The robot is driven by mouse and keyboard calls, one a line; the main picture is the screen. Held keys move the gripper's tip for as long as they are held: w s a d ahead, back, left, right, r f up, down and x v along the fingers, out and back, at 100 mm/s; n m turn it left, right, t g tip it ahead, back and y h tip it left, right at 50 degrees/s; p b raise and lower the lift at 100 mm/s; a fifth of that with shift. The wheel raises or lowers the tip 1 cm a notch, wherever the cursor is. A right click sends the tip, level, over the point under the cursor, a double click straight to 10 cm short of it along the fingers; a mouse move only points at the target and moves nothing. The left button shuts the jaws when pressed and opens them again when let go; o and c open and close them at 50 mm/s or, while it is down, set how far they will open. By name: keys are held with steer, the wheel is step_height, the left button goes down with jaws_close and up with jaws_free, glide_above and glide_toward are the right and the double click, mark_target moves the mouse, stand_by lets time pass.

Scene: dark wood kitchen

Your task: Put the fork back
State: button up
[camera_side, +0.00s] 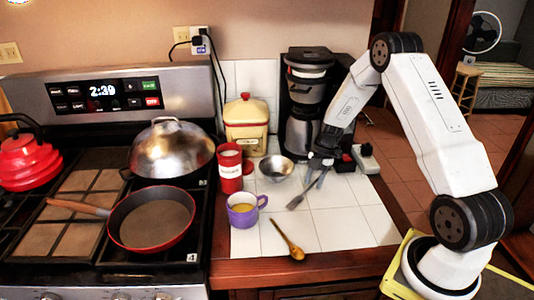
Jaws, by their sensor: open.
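A grey metal fork (297,200) lies slantwise on the white tile counter, its head toward the lower left and its handle running up to the right toward my gripper. My gripper (321,168) points down at the upper end of the handle and is open. At this size I cannot tell whether the fingers touch the handle or stand just around it. A red cylindrical canister (230,170) stands upright to the left, and a metal bowl (276,167) sits between it and my gripper.
A purple mug (243,210) and a wooden spoon (286,240) are in front. A coffee maker (305,95) stands behind my gripper, with a cream jar (246,124) to its left. The stove holds a red pan (151,220). Tiles (345,225) at front right are clear.

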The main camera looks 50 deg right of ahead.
steer(key=shift+r, duration=0.15)
steer(key=shift+v, duration=3.75)
steer(key=shift+a, duration=0.1)
steer(key=shift+a+r+m, duration=0.25)
steer(key=shift+a+m, duration=0.15)
steer(key=shift+a, duration=0.2)
steer(key=s+a+r+m+t+h, duration=0.1)
steer(key=s+a+r+m+h, duration=0.1)
steer(key=s+a+m, duration=0.3)
steer(key=s+a+r+m+t+h, duration=0.1)
steer(key=s+a+m, duration=0.4)
steer(key=a+m, duration=0.7)
steer(key=a+r+h, duration=0.1)
steer(key=a+r, duration=0.1)
steer(key=a, duration=0.3)
steer(key=shift+s+a+t+h, duration=0.2)
steer(key=shift+s+t+h, duration=0.1)
steer(key=shift+s, duration=0.1)
steer(key=shift+o, duration=0.2)
steer(key=shift+r, duration=0.1)
steer(key=o, duration=0.4)
